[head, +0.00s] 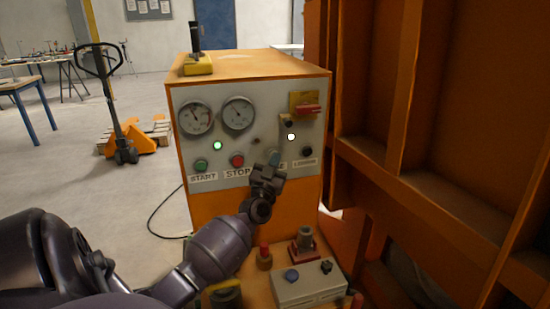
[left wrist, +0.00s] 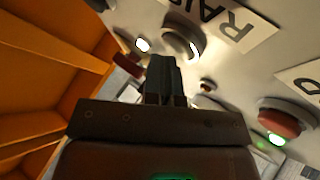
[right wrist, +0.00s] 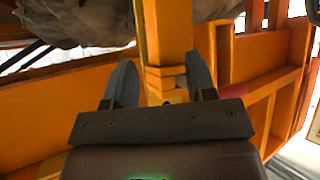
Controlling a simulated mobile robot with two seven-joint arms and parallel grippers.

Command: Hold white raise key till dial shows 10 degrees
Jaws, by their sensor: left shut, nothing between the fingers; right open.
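The raise key (left wrist: 193,49) shows in the left wrist view as a round bezel with a white part, beside the RAISE label (left wrist: 228,22). My left gripper (head: 272,160) is shut and empty, its tips at the raise key and hiding it in the head view. In the left wrist view the tips (left wrist: 163,58) overlap the key's edge; I cannot tell whether it is pressed in. Two round dials, left (head: 196,118) and right (head: 238,114), sit at the panel's upper left; their numbers are too small to read. My right gripper (right wrist: 160,82) is open and empty.
On the panel are the green START button (head: 201,165), red STOP button (head: 237,160), dark LOWER key (head: 307,151), and a lit green lamp (head: 217,145) and white lamp (head: 291,137). A grey box (head: 308,289) stands below. Orange steelwork (head: 440,130) rises at the right.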

